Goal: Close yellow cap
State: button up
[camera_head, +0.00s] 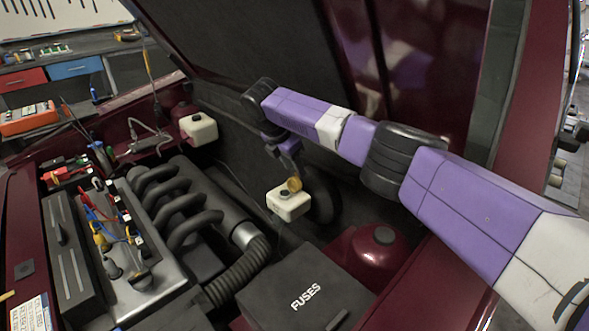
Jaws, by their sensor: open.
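The yellow cap (293,184) stands raised at the top of a small white reservoir (287,204), and looks tilted up rather than lying flat. A dark round spot, maybe the filler opening, shows on the reservoir's top beside it. My purple and white arm reaches in from the right. My gripper (291,174) hangs down from its end, just above and behind the yellow cap. It is open. The fingertips are small and dark here, and I cannot tell whether they touch the cap.
The FUSES box (305,297) lies in front of the reservoir. The engine's black pipes (180,205) are to the left, and a second white reservoir (199,129) stands behind them. The raised hood (300,60) is above and behind my arm. A dark red dome (375,245) stands at right.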

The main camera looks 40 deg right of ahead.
jog(key=shift+x, duration=0.9)
jog(key=shift+c, duration=0.4)
grip_shut()
jog(key=shift+a, duration=0.15)
